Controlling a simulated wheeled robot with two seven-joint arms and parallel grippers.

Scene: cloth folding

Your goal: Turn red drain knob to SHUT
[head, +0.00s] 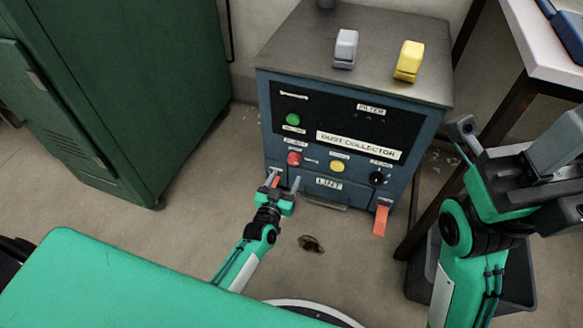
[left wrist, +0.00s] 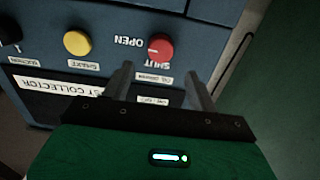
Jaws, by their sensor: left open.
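The red drain knob (head: 294,158) is on the front panel of the blue dust collector (head: 268,140). In the left wrist view the red knob (left wrist: 161,46) has a pale mark on its left side, towards the OPEN label (left wrist: 128,41). The SHUT label (left wrist: 163,66) lies just below the knob there; the lettering is upside down. My left gripper (head: 284,183) is open and empty, just below the knob in the head view. Its fingers (left wrist: 160,72) point towards the knob, apart from it. My right gripper (head: 520,175) is at the right; its jaws are unclear.
The panel also has a green button (head: 293,119), a yellow button (head: 337,166) and a black knob (head: 376,178). An orange handle (head: 380,220) sticks out at the lower right. A green locker (head: 120,90) stands left, a table (head: 550,50) right.

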